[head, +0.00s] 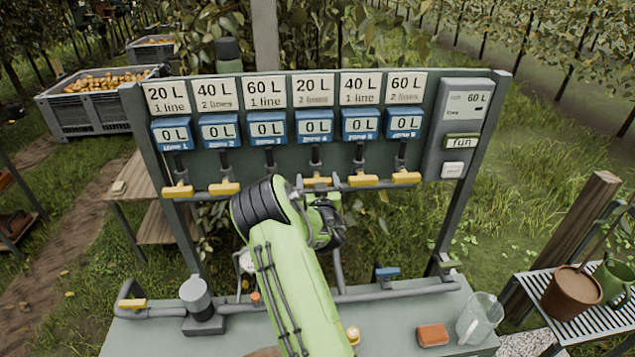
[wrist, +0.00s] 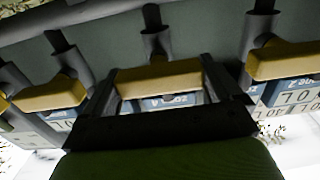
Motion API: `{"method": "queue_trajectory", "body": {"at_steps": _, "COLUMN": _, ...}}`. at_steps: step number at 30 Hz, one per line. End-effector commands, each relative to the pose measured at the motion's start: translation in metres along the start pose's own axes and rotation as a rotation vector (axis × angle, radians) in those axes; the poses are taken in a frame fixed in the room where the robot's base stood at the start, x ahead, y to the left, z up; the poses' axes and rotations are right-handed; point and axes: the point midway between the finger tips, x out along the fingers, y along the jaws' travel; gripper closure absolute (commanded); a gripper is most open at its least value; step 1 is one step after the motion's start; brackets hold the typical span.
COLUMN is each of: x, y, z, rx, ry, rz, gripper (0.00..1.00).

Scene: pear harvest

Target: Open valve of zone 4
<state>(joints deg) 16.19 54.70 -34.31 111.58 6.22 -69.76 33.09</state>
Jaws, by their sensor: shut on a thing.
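The zone 4 valve has a yellow handle (head: 320,181) under the blue zone 4 meter (head: 314,126), which reads 0 L below a plate saying 20 L, 2 lines. The handle lies crosswise to its pipe. My gripper (head: 318,189) is at this handle, partly hidden behind my green arm in the head view. In the wrist view the yellow handle (wrist: 158,78) sits between the two dark fingers of my gripper (wrist: 162,85), which is shut on it.
Neighbouring yellow handles stand close by, zone 3's side hidden by my arm, zone 5's (head: 363,180) at right. A control box (head: 461,130) shows 60 L. Below are a pipe with a blue valve (head: 387,272), a clear jug (head: 480,318) and a red-brown block (head: 432,334).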

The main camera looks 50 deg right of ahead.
Motion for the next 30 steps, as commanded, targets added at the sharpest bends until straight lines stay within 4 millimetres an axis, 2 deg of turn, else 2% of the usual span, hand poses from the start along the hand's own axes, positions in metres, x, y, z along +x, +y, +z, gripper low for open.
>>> {"method": "queue_trajectory", "body": {"at_steps": 11, "x": -0.0001, "y": -0.0015, "z": 0.0006, "rx": -0.145, "ry": 0.000, "rz": -0.001, "gripper": 0.39}}
{"method": "queue_trajectory", "body": {"at_steps": 30, "x": -0.0002, "y": -0.0049, "z": 0.0025, "rx": -0.737, "ry": -0.001, "rz": -0.002, "gripper": 0.39}}
